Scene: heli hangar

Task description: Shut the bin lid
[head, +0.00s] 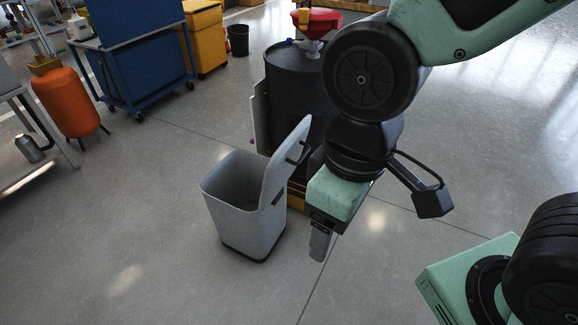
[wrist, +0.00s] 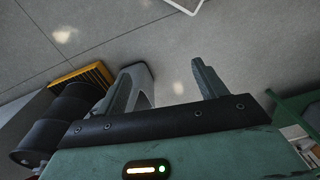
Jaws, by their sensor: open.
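The light grey bin (head: 240,215) stands upright on the floor in the head view, with its top open. Its lid (head: 284,160) is raised at the bin's right side, tilted steeply, with dark fittings on its outer face. My gripper (head: 320,246) points down to the right of the bin and lid, apart from them in the picture. In the wrist view my gripper (wrist: 165,75) has its two fingers spread with nothing between them. A pale grey piece behind the left finger is probably part of the bin or lid; the finger partly hides it.
A black drum (head: 293,85) stands close behind the lid, with a red-topped item (head: 316,22) on it. A blue cart (head: 140,60), a yellow cabinet (head: 205,38) and an orange tank (head: 68,102) stand farther left. The floor before the bin is clear.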

